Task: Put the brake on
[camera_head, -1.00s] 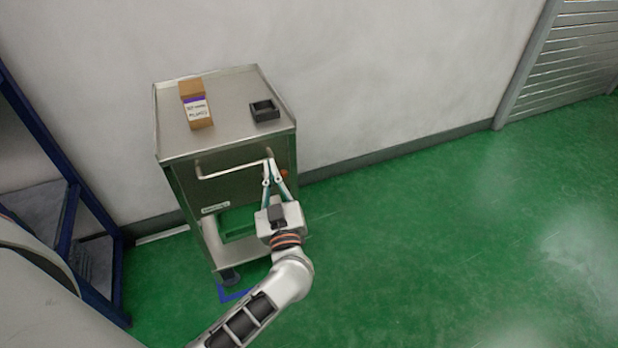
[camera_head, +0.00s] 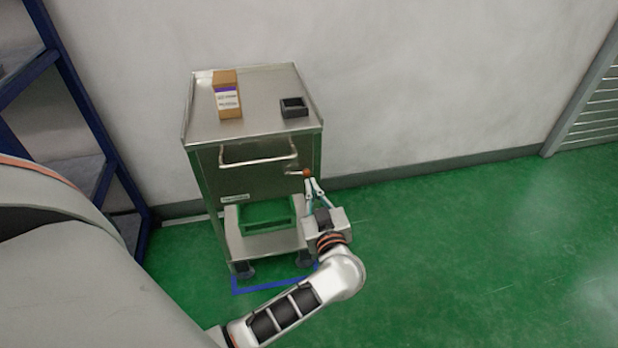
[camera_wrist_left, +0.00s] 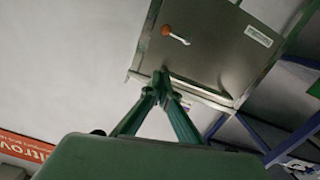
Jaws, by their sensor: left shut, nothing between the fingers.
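The steel cart (camera_head: 205,160) stands against the wall with a bar handle (camera_head: 258,162) on its front. A small lever with an orange knob (camera_head: 307,172) sticks out at the front's upper right, beside the handle. It also shows in the left wrist view as an orange knob (camera_wrist_left: 167,30) on a short rod. My left gripper (camera_head: 310,181) is shut and empty, its fingertips close to the knob, just below it in the head view. In the wrist view the fingertips (camera_wrist_left: 160,74) appear apart from the knob. I cannot tell whether they touch the cart. My right gripper is not in view.
A brown box (camera_head: 227,97) and a small black tray (camera_head: 294,107) are on the cart top. Blue tape (camera_head: 262,287) marks the floor around the cart's wheels. A blue rack (camera_head: 88,110) stands on the left. The green floor to the right is clear.

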